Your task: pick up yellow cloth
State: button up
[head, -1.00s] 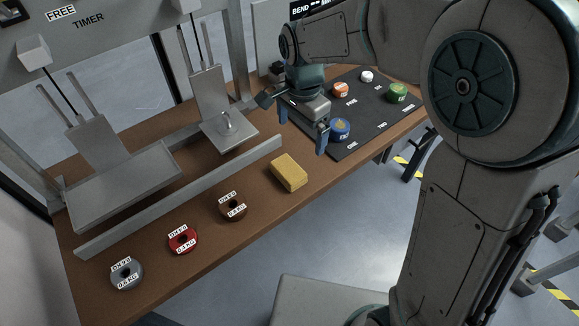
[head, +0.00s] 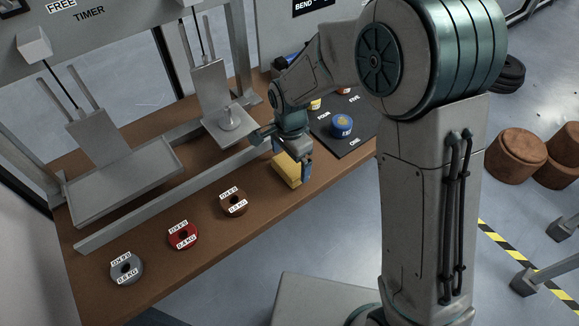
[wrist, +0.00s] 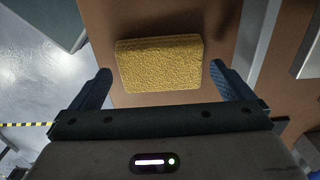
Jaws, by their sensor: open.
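The yellow cloth (head: 285,168) is a thick, sponge-like block lying on the brown table, near its front edge. It also shows in the wrist view (wrist: 160,64), just ahead of and between the two blue fingers. My gripper (head: 291,165) is at the cloth in the head view, its fingers partly covering it. In the wrist view my gripper (wrist: 163,88) is open, with the fingers spread wider than the cloth and nothing held. I cannot tell the exact height of the fingers above the table.
Grey, red and brown weight rings (head: 233,202) lie on the table to the left. A long metal rail (head: 170,199) runs behind them, before the metal plates. A black mat (head: 352,141) with a blue round item (head: 341,125) lies to the right.

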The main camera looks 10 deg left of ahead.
notch_tip(320, 180, down, 2)
jog(key=shift+f, duration=0.25)
jog(key=c, duration=0.7)
jog(key=shift+r, duration=0.1)
notch_tip(320, 180, up, 4)
jog(key=shift+w+r, duration=0.15)
jog(key=shift+r, duration=0.05)
jog(key=w+d+r, duration=0.6)
jog(key=w+d, duration=0.2)
jog(key=shift+w+r, duration=0.15)
jog(key=shift+r, duration=0.05)
